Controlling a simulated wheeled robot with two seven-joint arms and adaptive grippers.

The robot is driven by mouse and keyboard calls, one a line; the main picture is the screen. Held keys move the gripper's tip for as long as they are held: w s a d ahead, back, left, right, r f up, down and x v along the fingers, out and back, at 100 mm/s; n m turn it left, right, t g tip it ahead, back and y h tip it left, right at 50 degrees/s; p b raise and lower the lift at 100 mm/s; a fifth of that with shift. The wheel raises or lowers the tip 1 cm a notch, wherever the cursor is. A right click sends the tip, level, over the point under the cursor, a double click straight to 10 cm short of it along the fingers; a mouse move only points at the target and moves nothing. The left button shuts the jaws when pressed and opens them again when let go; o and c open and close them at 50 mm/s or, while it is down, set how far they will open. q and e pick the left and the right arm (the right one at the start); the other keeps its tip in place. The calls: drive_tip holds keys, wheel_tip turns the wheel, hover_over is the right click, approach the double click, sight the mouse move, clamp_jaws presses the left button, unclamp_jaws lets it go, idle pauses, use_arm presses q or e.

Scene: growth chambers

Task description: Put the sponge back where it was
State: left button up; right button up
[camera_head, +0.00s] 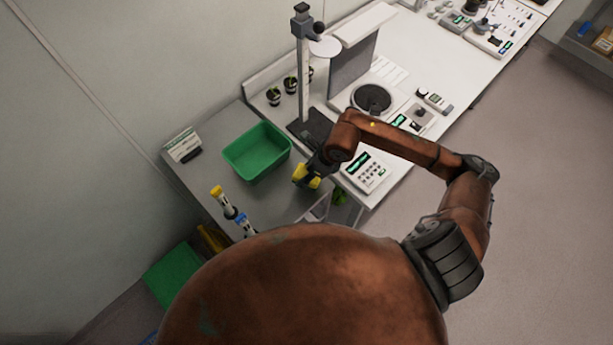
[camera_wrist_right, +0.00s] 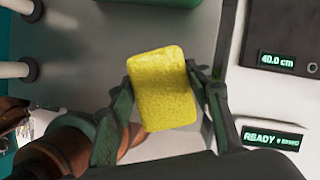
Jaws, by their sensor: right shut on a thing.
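The yellow sponge (camera_wrist_right: 164,89) is between the two fingers of my right gripper (camera_wrist_right: 165,92) in the right wrist view. The gripper is shut on it. In the head view the sponge (camera_head: 306,176) shows at the tip of my right gripper (camera_head: 309,172), over the grey bench top near its right part. I cannot tell how high it is above the surface. My left gripper does not show in the head view.
A green bin (camera_head: 257,152) stands on the grey bench, left of the sponge. A keypad device (camera_head: 367,172) with a green display is to the right. Bottles with yellow (camera_head: 217,191) and blue (camera_head: 241,218) caps stand at the front left. A camera stand (camera_head: 303,70) rises behind.

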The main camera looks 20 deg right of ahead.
drive_tip(key=shift+w+d+f, duration=0.1)
drive_tip(key=shift+d+f, duration=0.05)
drive_tip(key=shift+f, duration=1.6)
drive_tip(key=shift+f, duration=0.15)
drive_tip(key=o, duration=1)
drive_tip(key=v, duration=1.2)
drive_tip(key=shift+r+b, duration=0.2)
drive_tip(key=shift+b, duration=0.1)
